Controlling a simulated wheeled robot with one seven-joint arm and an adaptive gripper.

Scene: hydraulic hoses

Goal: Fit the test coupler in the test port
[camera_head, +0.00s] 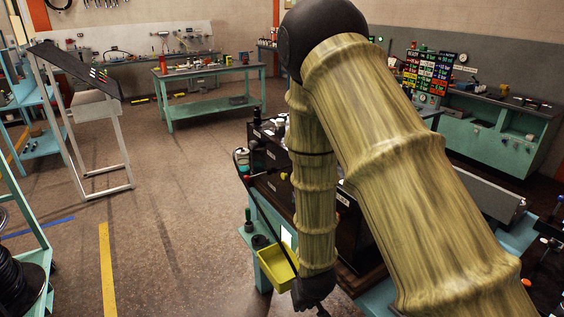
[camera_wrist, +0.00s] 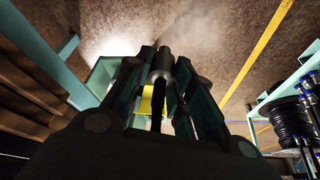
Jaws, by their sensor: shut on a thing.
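In the wrist view my gripper (camera_wrist: 160,78) has its two fingers closed around a grey cylindrical piece (camera_wrist: 163,60), which looks like the test coupler. A dark, narrow shaft or hose runs back from it between the fingers. In the head view my gripper (camera_head: 314,293) is a dark shape at the bottom edge, just right of a yellow bin (camera_head: 276,268). The held piece cannot be made out there. I cannot pick out the test port in either view. My arm covers much of the bench that may carry it.
A dark unit (camera_head: 268,165) with labels stands on the teal bench behind my forearm. A dark cable hangs along its left side. The yellow bin also shows beyond the fingers in the wrist view (camera_wrist: 147,100). A hose reel (camera_wrist: 288,117) stands right there. Floor (camera_head: 165,230) left of the bench is open.

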